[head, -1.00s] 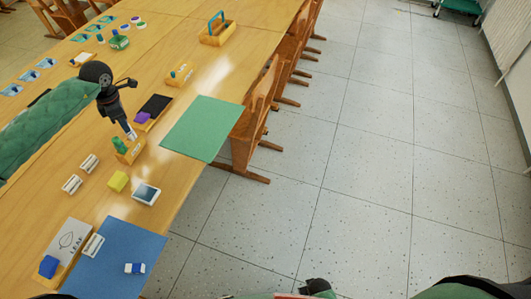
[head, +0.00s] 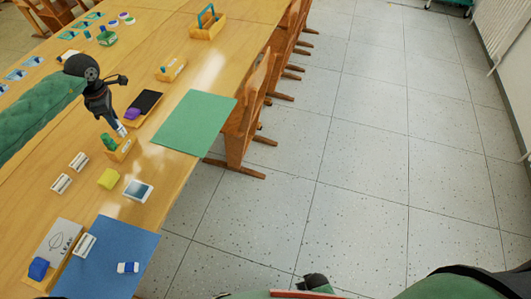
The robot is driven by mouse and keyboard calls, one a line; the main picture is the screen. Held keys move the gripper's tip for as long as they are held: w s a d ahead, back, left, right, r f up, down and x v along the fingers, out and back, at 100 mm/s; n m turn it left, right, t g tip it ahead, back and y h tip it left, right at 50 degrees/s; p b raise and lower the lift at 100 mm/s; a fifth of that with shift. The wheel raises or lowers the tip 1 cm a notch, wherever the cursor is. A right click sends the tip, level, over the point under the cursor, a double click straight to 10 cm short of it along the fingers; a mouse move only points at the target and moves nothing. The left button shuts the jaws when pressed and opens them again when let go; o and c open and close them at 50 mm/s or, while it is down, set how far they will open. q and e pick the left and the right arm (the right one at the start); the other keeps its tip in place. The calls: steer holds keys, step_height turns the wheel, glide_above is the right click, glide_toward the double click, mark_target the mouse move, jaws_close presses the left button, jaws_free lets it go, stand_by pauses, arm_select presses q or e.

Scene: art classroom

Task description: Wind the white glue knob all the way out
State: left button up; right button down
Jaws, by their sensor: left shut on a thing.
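My left gripper (head: 121,130) points down at a small wooden holder (head: 124,151) on the long wooden table. It is shut on a small white piece at the holder, which looks like the white glue knob; the fingers hide most of it. A green upright piece (head: 108,142) stands at the holder's left end, beside the gripper.
Chairs (head: 245,120) line the table's right edge.

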arm_select(q)
steer(key=shift+m+b, duration=1.5)
steer(key=shift+m, duration=0.4)
steer(key=shift+m+b, duration=1)
steer(key=shift+m, duration=0.4)
steer(key=o, duration=1.5)
steer(key=n, duration=0.5)
steer(key=shift+n+b, duration=0.3)
steer(key=shift+b, duration=0.1)
steer(key=n, duration=0.6)
steer(key=shift+b, duration=0.35)
